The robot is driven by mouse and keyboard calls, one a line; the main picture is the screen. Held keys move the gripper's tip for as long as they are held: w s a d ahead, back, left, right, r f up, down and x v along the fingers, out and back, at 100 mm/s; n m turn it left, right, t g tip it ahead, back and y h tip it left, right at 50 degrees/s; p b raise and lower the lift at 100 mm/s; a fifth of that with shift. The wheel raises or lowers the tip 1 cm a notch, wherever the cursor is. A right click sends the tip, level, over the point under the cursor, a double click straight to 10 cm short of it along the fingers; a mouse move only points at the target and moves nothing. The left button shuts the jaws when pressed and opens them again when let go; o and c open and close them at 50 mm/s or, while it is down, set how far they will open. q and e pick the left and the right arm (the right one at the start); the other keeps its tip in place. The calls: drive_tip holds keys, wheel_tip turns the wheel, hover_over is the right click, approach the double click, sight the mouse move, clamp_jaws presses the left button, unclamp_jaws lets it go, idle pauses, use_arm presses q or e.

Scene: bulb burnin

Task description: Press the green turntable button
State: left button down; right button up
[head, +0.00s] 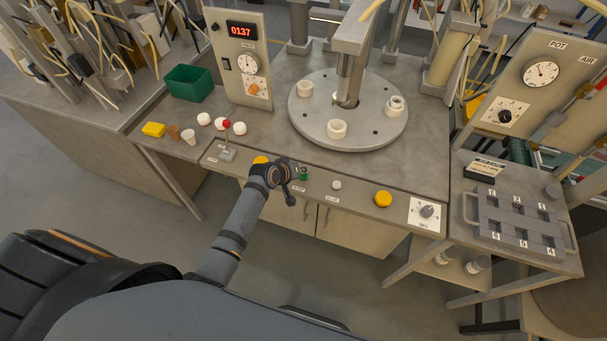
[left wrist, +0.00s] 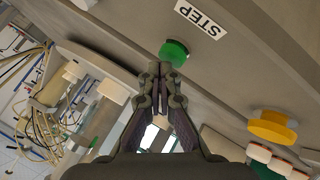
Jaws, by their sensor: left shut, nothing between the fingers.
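The green button (head: 303,174) sits on the sloped front panel of the bench, below the round turntable (head: 365,133). In the left wrist view the green button (left wrist: 174,52) is just beyond my fingertips, beside a label reading STEP (left wrist: 201,18). My left gripper (head: 292,173) is shut and empty, close to the button's left side in the head view. In the left wrist view my left gripper (left wrist: 159,70) points toward the button. I cannot tell whether the tips touch it. My right gripper is not in view.
A yellow button (head: 260,160) lies left of the green one, partly behind my arm. A small red-tipped lever (head: 227,140) stands left.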

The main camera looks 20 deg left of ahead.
use_arm(q)
drive_tip(key=shift+f, duration=0.4)
drive_tip(key=shift+r, duration=0.1)
idle(0.5)
drive_tip(key=shift+r+p, duration=0.85)
wheel_tip(320, 180, up, 5)
drive_tip(key=p, duration=0.5)
drive_tip(key=shift+r, duration=0.1)
idle(0.4)
